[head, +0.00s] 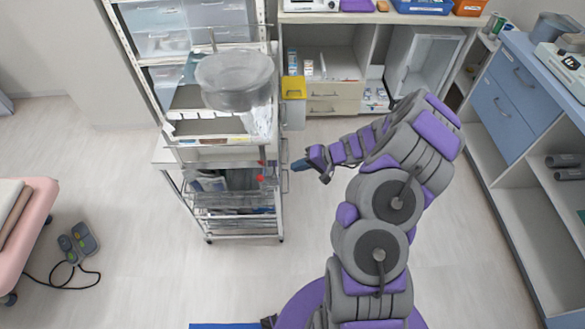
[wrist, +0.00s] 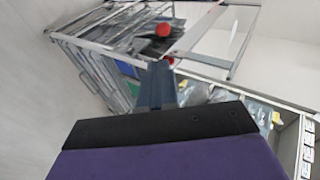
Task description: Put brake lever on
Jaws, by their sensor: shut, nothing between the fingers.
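A metal wire-frame cart (head: 236,222) stands left of my arm in the head view. On its right side is a red knob (head: 260,178), which may be the brake lever; I cannot tell its on or off position. In the wrist view the red knob (wrist: 163,29) shows on the cart frame (wrist: 110,27), with a second red part (wrist: 168,60) just beyond my fingertips. My gripper (head: 297,165) is shut and empty, to the right of the cart near its side. Its blue fingers (wrist: 158,72) point at the cart; contact cannot be told.
A clear bowl (head: 234,80) stands on top of the cart. Shelving (head: 330,65) with a yellow-lidded bin (head: 293,88) is behind. Blue drawers (head: 515,95) line the right. A pink bed (head: 25,225) and foot pedal (head: 78,243) are at left. The floor between is clear.

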